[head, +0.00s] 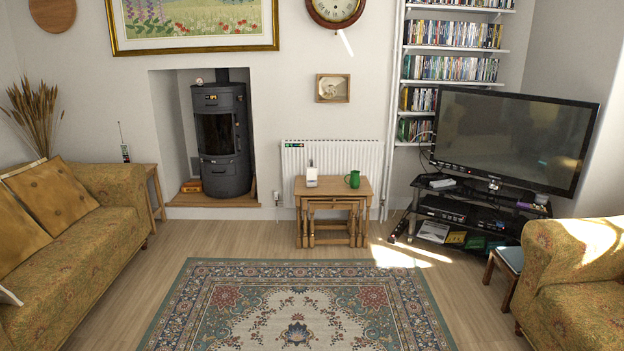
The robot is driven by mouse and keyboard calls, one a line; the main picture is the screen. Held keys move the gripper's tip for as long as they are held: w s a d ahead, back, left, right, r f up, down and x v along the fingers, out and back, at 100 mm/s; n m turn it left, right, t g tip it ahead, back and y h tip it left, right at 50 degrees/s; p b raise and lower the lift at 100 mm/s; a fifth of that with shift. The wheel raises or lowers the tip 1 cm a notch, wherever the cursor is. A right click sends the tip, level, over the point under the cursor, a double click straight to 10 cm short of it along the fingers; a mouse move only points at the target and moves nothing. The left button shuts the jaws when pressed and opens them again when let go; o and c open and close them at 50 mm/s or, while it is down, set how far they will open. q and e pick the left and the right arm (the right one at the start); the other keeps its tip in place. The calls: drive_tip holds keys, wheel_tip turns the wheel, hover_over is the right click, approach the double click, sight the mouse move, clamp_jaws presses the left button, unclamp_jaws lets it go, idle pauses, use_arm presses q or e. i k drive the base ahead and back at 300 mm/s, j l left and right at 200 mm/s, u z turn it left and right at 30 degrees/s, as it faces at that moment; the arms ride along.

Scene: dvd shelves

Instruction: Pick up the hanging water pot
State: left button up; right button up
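A small green pot with a handle on its left side (353,179) is the only pot-like thing I see. It appears to stand upright on the right part of a wooden nesting table (329,186) against the far wall; I see nothing that it hangs from. A white device (312,176) stands to its left on the same tabletop. Neither of my grippers shows in the head view.
A patterned rug (300,310) lies on open floor before the table. A sofa (75,260) stands left, an armchair (575,280) right. A white radiator (350,158) is behind the table, a stove (222,140) left of it, a TV (515,135) on a stand right.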

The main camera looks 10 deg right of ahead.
sight(311, 173)
drive_tip(key=i, duration=5.65)
drive_tip(key=j+z, duration=0.25)
